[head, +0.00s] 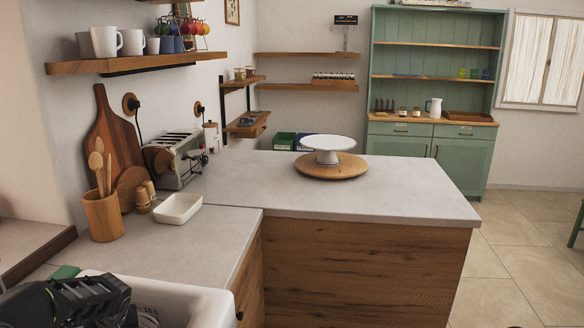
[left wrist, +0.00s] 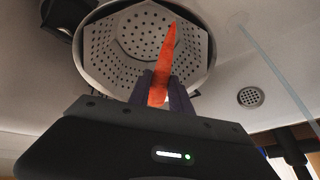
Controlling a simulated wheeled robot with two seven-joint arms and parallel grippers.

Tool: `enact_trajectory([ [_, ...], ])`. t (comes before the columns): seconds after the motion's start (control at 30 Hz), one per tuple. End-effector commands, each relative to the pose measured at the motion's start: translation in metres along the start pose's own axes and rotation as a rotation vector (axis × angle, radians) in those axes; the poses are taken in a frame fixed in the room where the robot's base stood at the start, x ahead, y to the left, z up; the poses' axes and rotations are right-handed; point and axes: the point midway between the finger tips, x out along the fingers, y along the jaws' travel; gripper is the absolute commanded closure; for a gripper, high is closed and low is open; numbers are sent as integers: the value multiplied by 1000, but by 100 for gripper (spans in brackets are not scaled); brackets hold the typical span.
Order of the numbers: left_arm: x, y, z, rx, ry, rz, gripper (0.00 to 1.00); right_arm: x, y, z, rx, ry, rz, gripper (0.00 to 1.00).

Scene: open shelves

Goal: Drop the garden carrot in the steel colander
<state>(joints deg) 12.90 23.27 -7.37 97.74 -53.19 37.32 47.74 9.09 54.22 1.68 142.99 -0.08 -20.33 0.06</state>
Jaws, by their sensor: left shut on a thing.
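The garden carrot (left wrist: 164,62) is orange and shows in the left wrist view, held between the fingers of my left gripper (left wrist: 164,88). The steel colander (left wrist: 98,60) is a perforated metal bowl in the white sink, and in this view the carrot lies across its opening. I cannot tell how far the carrot is above the colander's bottom. In the head view my left arm reaches over the sink at the lower left and hides most of the colander; the carrot does not show there. My right gripper is in neither view.
The white sink (head: 185,298) has a drain (left wrist: 250,97) to the right of the colander in the wrist view. A white dish (head: 178,209), a utensil crock (head: 102,216) and a toaster (head: 178,158) stand on the counter beyond.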

Motion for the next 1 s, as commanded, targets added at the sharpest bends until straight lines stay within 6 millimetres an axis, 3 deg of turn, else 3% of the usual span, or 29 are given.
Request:
enact_trajectory([
  [0.1,0,0,0,0,0,0,100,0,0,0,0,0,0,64],
  [0.13,0,0,0,0,0,0,75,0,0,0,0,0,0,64],
  [0.43,0,0,0,0,0,0,50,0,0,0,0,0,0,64],
  [0.77,-3,0,0,0,1,1,50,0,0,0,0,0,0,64],
  [1.0,-32,0,-1,0,4,2,50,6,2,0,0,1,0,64],
])
